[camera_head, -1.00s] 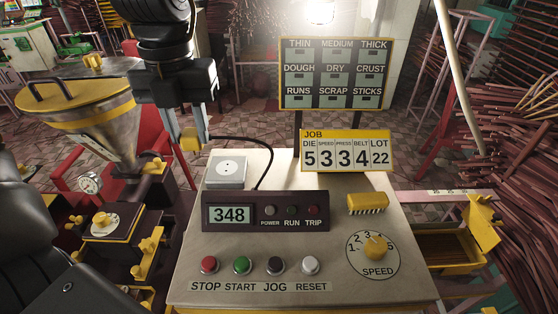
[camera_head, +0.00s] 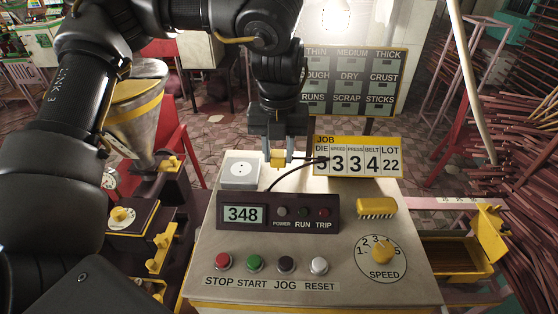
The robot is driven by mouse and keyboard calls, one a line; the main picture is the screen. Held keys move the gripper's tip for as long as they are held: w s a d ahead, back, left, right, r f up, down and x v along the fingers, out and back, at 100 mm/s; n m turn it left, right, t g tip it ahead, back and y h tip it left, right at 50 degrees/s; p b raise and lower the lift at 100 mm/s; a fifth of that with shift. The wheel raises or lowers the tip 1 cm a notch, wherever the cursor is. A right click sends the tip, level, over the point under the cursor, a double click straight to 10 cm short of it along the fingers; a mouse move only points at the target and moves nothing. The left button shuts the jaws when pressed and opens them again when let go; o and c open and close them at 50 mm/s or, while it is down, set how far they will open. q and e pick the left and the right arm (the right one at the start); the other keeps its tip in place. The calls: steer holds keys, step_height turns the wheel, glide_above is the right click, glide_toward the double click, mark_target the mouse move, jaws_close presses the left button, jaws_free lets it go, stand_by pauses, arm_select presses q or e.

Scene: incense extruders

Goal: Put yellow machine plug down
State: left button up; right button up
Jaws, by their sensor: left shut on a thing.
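The yellow machine plug (camera_head: 277,158) is between the fingers of my left gripper (camera_head: 280,155), which is shut on it. A black cord runs from the plug's area to the control box. The gripper points down over the back of the console top (camera_head: 330,265), just right of the white socket box (camera_head: 240,170) and left of the job sign. I cannot tell whether the plug touches the console top. My right gripper is not in view.
The job sign (camera_head: 358,157) stands close right of my left gripper. The control box with the 348 display (camera_head: 279,213) sits in front of it. A hopper (camera_head: 136,115) stands left.

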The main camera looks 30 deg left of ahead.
mark_target(279, 166)
arm_select(q)
steer(key=shift+d+f, duration=0.15)
steer(key=shift+f, duration=0.05)
step_height(279, 166, down, 2)
steer(key=shift+f, duration=0.2)
steer(key=shift+w+f, duration=0.2)
steer(key=shift+f, duration=0.25)
steer(key=shift+s, duration=0.15)
steer(key=shift+f, duration=0.6)
steer(key=o, duration=1)
steer(key=shift+r, duration=0.1)
